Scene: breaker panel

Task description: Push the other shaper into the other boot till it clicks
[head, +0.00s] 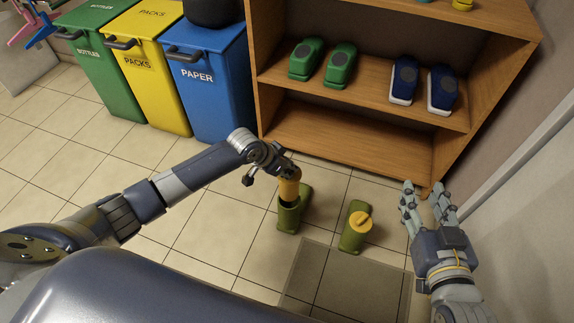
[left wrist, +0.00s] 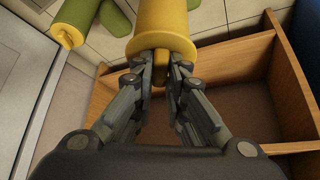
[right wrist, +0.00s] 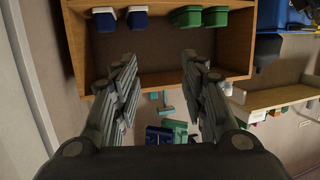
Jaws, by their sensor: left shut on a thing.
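Two olive-green boots stand on the tiled floor. My left gripper (head: 279,166) is shut on the top of a yellow shaper (head: 289,187), which also fills the top of the left wrist view (left wrist: 165,30). The shaper stands upright at the dark opening of the left boot (head: 291,214), its lower end seeming to be just inside; the exact depth is hidden. The right boot (head: 351,240) has another yellow shaper (head: 360,222) sitting low in its top, with only its cap and grip showing. My right gripper (head: 423,190) is open and empty, right of the boots.
A wooden shelf (head: 340,130) with green shoes (head: 340,65) and blue shoes (head: 404,80) stands behind the boots. Bins, including the blue one (head: 215,100), stand at left. A grey mat (head: 345,280) lies in front. A wall is at right.

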